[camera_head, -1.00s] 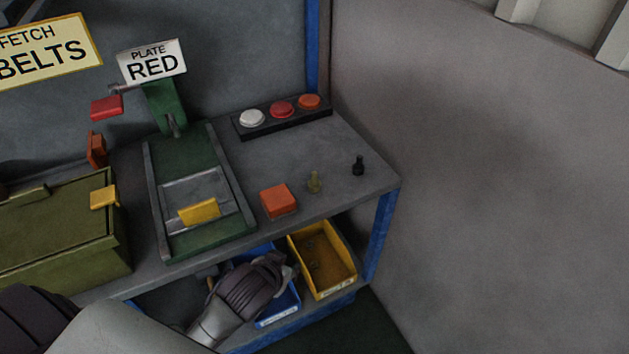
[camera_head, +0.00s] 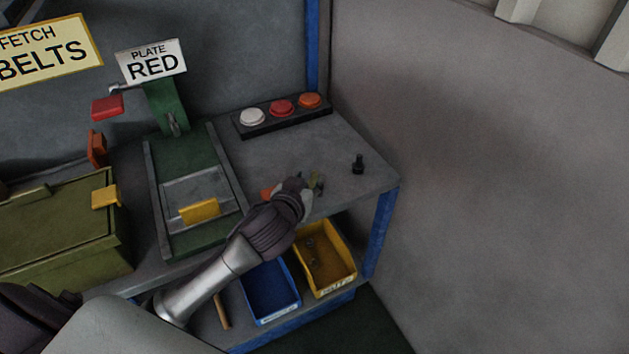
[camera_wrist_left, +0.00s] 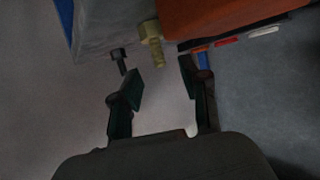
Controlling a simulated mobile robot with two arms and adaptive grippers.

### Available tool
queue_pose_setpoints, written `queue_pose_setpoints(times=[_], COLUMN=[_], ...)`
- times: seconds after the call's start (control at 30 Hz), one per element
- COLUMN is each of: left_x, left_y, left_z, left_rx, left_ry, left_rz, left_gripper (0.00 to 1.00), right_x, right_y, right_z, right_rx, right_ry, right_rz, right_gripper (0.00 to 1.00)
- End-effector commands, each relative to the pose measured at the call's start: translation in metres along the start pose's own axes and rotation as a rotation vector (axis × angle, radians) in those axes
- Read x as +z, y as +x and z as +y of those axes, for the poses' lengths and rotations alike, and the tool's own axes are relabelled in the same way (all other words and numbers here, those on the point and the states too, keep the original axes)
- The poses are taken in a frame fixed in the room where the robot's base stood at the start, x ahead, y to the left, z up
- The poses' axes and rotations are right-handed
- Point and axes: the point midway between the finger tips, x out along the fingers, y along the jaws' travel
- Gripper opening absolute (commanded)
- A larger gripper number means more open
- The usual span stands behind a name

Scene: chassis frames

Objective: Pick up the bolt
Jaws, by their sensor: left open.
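A brass-coloured bolt (camera_head: 317,183) stands on the bench top, partly hidden by my left gripper in the head view. It also shows in the left wrist view (camera_wrist_left: 152,42), beyond the fingertips. My right gripper is not in view.
An orange block (camera_head: 267,194) is mostly hidden behind my gripper; it looms close in the wrist view (camera_wrist_left: 220,16). A button panel (camera_head: 284,118) stands at the back. A green fixture (camera_head: 156,215) is left. Blue (camera_head: 270,291) and yellow (camera_head: 350,256) bins sit below.

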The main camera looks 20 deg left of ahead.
Motion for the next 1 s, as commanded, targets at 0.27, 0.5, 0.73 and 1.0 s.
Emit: queue_pose_setpoints(times=[0.27,0.5,0.73,1.0], left_x=[-0.002,0.000,0.001,0.001], left_y=[0.028,0.054,0.055,0.055], left_z=[0.000,0.000,0.001,0.001], left_rx=[-0.002,0.000,0.001,0.001], left_ry=[0.003,0.001,0.000,0.000], left_rz=[0.000,0.000,0.000,-0.001], left_gripper=[0.45,0.45,0.45,0.04], right_x=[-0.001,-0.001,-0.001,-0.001], right_y=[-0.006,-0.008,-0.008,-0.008], right_z=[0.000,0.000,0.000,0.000], right_rx=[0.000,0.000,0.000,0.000], right_ry=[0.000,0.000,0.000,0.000], right_rz=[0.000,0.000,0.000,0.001], right_gripper=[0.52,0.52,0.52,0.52])
